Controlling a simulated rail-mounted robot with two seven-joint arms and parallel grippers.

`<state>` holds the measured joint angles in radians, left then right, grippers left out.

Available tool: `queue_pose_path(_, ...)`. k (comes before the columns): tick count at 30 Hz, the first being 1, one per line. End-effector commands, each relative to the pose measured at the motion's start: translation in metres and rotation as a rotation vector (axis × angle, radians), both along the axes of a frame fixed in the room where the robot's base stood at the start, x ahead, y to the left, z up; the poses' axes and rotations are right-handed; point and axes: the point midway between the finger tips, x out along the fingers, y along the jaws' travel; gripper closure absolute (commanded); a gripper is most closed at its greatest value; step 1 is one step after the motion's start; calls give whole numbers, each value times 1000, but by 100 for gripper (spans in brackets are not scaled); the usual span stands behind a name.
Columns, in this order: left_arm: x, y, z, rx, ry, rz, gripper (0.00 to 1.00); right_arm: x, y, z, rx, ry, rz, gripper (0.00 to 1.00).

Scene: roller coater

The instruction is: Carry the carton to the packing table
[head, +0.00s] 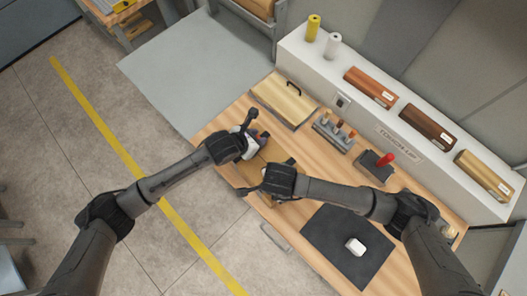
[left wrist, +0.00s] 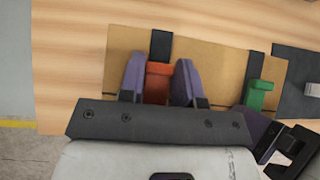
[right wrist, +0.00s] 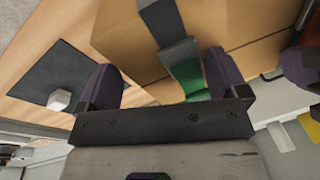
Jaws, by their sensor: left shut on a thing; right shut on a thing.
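The brown cardboard carton (head: 249,172) is at the near left edge of the wooden bench, mostly hidden by my grippers in the head view. Dark straps cross it, with a red handle (left wrist: 158,82) and a green handle (left wrist: 259,95) in the left wrist view. My left gripper (head: 250,140) is shut on the red handle. My right gripper (head: 268,178) is shut on the green handle, which also shows between its fingers in the right wrist view (right wrist: 192,80). I cannot tell whether the carton rests on the bench or is slightly raised.
The wooden bench (head: 325,190) bears a wooden panel with a handle (head: 283,100), a tool rack (head: 334,132), a red-handled tool (head: 385,160) and a dark mat (head: 335,235) with a white block (head: 355,246). A shelf with coloured rolls runs behind. The floor at left, with a yellow line (head: 120,155), is clear.

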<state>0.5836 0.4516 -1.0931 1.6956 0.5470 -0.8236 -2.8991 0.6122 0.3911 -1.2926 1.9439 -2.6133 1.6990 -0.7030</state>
Motion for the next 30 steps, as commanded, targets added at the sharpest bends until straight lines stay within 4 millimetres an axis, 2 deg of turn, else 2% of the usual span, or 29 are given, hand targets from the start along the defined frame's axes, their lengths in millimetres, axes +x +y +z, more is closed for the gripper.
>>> queue_pose_path(18,3,4,45,6,-3,8,100,-1,-1,45,-2,2,-3,47)
queue_pose_path(30,4,5,49,7,-4,9,100,-1,-1,48,-3,3,-4,47)
